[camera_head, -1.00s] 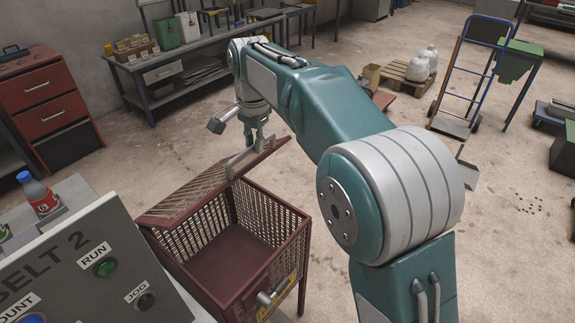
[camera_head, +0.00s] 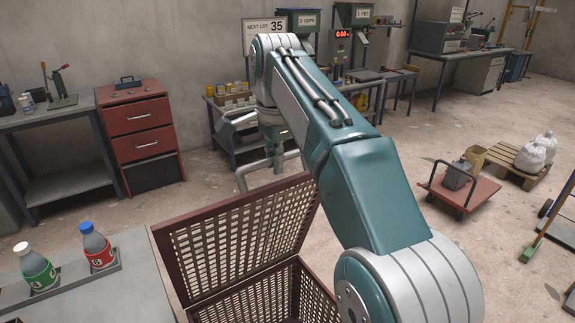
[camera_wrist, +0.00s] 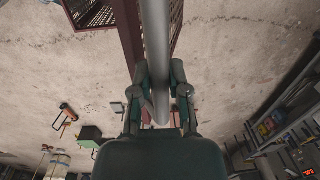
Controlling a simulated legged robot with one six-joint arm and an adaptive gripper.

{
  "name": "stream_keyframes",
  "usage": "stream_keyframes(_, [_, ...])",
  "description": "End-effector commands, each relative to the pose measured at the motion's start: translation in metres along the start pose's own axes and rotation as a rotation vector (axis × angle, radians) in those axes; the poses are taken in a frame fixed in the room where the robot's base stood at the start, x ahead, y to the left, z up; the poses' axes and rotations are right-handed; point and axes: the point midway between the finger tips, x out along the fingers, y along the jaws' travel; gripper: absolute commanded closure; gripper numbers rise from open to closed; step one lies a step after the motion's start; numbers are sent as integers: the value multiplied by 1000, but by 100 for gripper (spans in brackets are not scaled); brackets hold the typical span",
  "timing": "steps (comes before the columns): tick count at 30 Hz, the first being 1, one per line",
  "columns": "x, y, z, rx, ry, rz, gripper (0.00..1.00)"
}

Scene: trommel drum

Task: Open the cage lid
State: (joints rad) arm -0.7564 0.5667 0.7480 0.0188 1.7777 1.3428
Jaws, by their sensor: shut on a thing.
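The dark red mesh cage lid (camera_head: 243,240) stands raised and steep at the back of the cage (camera_head: 268,301) in the head view. The cage is open at the top, and its lower part is cut off by the picture's bottom edge. A grey bar handle (camera_head: 241,178) is on the lid's upper edge. My gripper (camera_head: 275,158) is at this handle, partly hidden by my arm. In the wrist view my gripper (camera_wrist: 157,82) has its fingers on both sides of the grey handle bar (camera_wrist: 155,35), shut on it. Part of the lid (camera_wrist: 129,35) shows beside the bar.
Two bottles, green-labelled (camera_head: 38,272) and red-labelled (camera_head: 97,249), stand in a tray at left. Behind are a red drawer cabinet (camera_head: 139,130) and benches. A red cart (camera_head: 461,190) and a pallet (camera_head: 514,165) stand right, with open floor between.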

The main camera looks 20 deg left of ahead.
Motion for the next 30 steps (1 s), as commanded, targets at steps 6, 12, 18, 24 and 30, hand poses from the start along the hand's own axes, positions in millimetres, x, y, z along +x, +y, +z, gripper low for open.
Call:
stream_keyframes(6, [-7,-2,2,5,8,-10,100])
stream_keyframes(12, [-10,-1,2,6,9,-14,100])
stream_keyframes(18, [-11,0,1,7,10,-17,100])
stream_keyframes(24, [-9,-2,3,6,8,-13,43])
stream_keyframes(30, [-6,-5,6,4,8,-7,43])
